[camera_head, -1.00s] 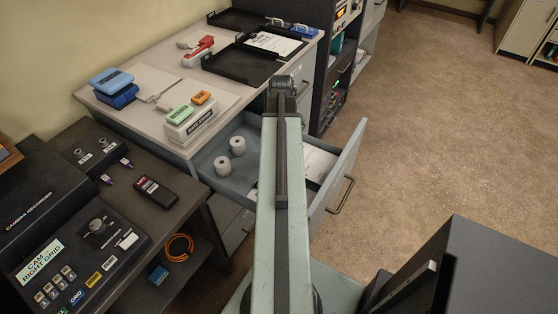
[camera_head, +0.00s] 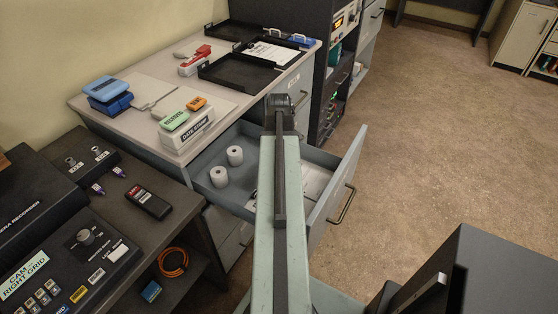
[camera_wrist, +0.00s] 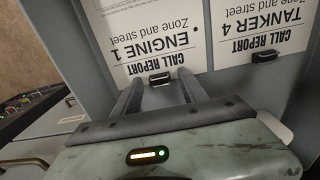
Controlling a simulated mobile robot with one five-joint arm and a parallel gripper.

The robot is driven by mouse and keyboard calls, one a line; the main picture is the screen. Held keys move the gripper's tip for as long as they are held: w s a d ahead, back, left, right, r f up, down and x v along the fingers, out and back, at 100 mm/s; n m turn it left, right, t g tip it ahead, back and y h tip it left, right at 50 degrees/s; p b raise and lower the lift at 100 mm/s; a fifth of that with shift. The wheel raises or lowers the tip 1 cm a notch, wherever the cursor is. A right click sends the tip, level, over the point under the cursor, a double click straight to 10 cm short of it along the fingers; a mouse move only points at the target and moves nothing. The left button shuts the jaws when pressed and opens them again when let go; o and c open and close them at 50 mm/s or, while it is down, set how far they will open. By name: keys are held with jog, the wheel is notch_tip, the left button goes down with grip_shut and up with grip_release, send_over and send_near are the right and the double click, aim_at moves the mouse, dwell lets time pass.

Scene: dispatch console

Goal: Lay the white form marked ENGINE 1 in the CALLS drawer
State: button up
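The white form marked ENGINE 1 (camera_wrist: 152,37) lies face up, upside down in the wrist view, with a black clip (camera_wrist: 159,79) at its near edge. A like form marked TANKER 4 (camera_wrist: 259,27) lies to its right with its own clip. Both appear to lie on the grey bottom of the open drawer (camera_head: 335,207); white paper (camera_head: 316,180) also shows there in the head view. My gripper (camera_wrist: 161,77) is open, its fingertips apart on either side of the ENGINE 1 clip. I see no clear contact. My arm hides part of the drawer in the head view. I cannot read a CALLS label.
Two white rolls (camera_head: 235,156) stand in the drawer's left part. A console (camera_head: 72,255) stands at left. Open floor (camera_head: 440,130) lies at right.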

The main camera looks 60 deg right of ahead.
notch_tip(320, 180, up, 12)
jog(key=p, duration=1.2)
jog(key=shift+r, duration=0.2)
